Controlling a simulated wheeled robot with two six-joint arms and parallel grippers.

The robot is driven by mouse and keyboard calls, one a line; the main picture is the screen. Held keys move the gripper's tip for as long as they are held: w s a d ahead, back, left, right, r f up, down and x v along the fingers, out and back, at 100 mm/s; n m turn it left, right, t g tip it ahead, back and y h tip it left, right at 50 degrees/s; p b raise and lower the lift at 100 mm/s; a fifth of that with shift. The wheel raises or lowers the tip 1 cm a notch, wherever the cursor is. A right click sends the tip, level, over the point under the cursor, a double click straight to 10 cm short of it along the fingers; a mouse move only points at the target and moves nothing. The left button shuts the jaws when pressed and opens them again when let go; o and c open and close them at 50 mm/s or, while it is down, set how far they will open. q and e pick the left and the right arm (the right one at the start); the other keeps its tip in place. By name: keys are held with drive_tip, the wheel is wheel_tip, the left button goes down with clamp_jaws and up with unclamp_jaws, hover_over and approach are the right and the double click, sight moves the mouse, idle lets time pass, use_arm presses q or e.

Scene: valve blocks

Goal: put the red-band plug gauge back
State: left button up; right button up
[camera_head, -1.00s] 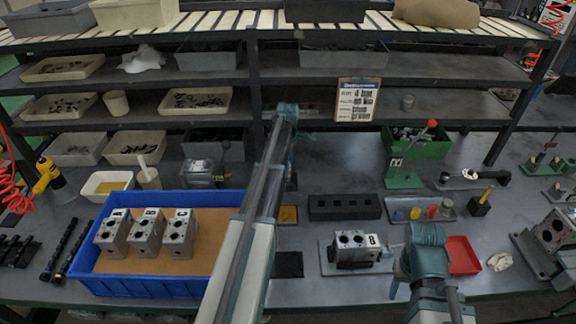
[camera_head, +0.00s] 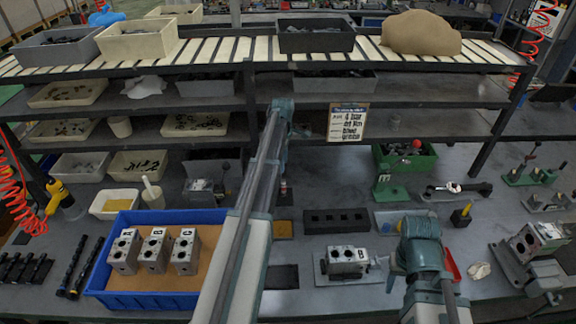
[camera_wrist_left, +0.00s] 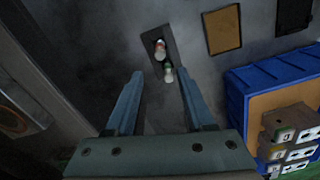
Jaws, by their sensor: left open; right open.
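My left gripper (camera_wrist_left: 160,76) is open and empty in the left wrist view.
A tan pad (camera_wrist_left: 222,30) and a black pad (camera_head: 283,277) lie near the holder. A blue tray (camera_head: 150,302) holds three lettered blocks (camera_head: 154,250). Shelves rise behind the bench.

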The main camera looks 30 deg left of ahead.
use_arm(q)
drive_tip(key=s+d+m, duration=0.5)
drive_tip(key=d+m, duration=0.1)
drive_tip(key=d, duration=0.8)
drive_tip(key=s+d+m+y, duration=0.1)
drive_tip(key=s+d+m, duration=1.8)
drive_tip(key=s+d, duration=0.3)
drive_tip(key=shift+s+d, duration=0.2)
drive_tip(key=shift+d, duration=0.4)
